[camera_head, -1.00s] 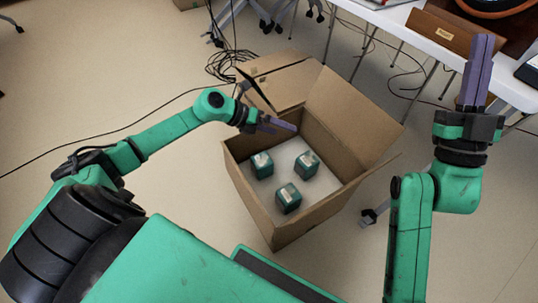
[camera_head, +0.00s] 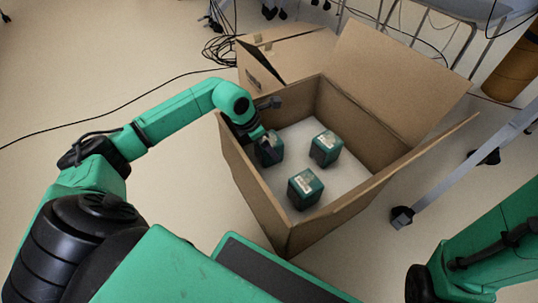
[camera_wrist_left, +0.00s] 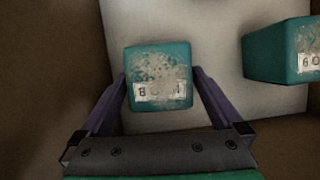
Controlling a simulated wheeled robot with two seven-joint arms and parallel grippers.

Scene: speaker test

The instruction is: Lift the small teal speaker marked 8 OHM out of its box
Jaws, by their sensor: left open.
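Three teal speakers stand on the pale floor of an open cardboard box (camera_head: 262,213). The left one (camera_head: 275,153) is partly hidden by my left gripper (camera_head: 266,141), which reaches down into the box. In the left wrist view this speaker (camera_wrist_left: 158,65) has a worn, speckled top and a white label starting with 8; the rest is blurred. My left gripper (camera_wrist_left: 159,80) is open, with one purple finger on each side of the speaker. I cannot tell whether the fingers touch it. My right gripper is out of view.
A second speaker (camera_head: 326,146) stands to the right, cut off in the left wrist view (camera_wrist_left: 278,50), and a third (camera_head: 305,188) stands nearer. Box walls surround them; a flap (camera_head: 400,80) rises at the right. A closed carton (camera_head: 285,58) stands behind.

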